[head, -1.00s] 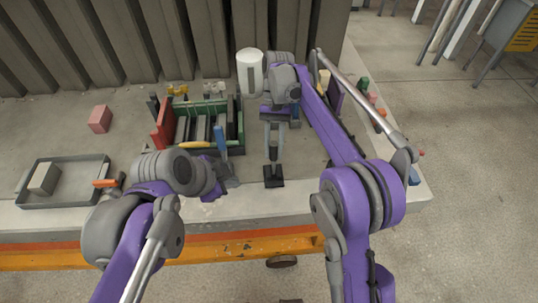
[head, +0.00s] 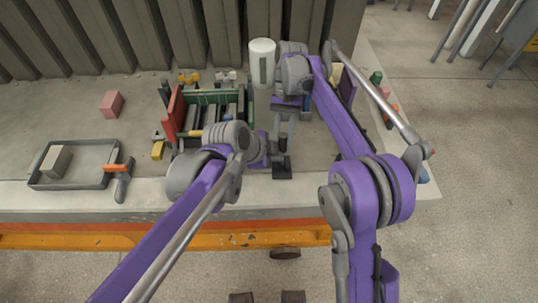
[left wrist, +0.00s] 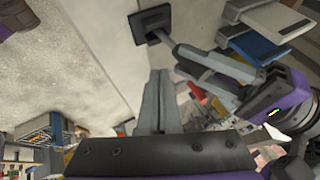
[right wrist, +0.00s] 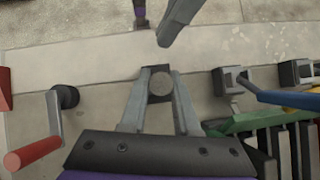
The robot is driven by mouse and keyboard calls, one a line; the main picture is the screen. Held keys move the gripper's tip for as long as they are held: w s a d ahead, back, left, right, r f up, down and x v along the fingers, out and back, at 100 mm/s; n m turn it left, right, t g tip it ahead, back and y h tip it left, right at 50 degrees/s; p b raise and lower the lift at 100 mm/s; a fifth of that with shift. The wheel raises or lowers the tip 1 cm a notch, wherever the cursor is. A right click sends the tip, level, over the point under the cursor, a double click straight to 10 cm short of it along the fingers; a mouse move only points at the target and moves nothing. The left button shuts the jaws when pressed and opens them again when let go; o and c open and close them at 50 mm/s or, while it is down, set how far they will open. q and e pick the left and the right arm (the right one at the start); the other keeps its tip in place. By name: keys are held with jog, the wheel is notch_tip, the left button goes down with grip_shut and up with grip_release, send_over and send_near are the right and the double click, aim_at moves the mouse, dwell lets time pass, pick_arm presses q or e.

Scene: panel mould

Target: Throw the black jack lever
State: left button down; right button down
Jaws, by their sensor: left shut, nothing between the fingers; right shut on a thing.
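The black jack lever has a square dark base (head: 281,168) near the table's front edge, right of centre in the head view. The base also shows at the top of the left wrist view (left wrist: 152,24). My right gripper (head: 285,133) reaches down above the base and is shut on the lever. In the right wrist view its fingers lie either side of the lever's round grey end (right wrist: 160,86). My left gripper (left wrist: 158,88) is shut and empty, beside the base; its fingers are partly hidden in the head view.
A blue-handled lever (right wrist: 275,96) shows in the right wrist view. A green rack (head: 205,99) with panels stands behind my left arm. Coloured blocks lie along the right edge.

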aim_at(281, 145)
pick_arm(q)
jog(key=w, duration=0.2)
jog(key=shift+w+d+f, duration=0.1)
jog(key=shift+w+d, duration=0.15)
jog(key=shift+w, duration=0.1)
jog(key=shift+w+g, duration=0.3)
jog(key=shift+w, duration=0.55)
pick_arm(e)
jog(key=shift+s+a, duration=0.15)
jog(key=c, duration=1.1)
grip_release()
pick_arm(q)
jog(key=shift+d, duration=0.1)
pick_arm(e)
jog(key=o, duration=0.5)
jog(key=shift+c, duration=0.2)
jog(key=shift+r, duration=0.1)
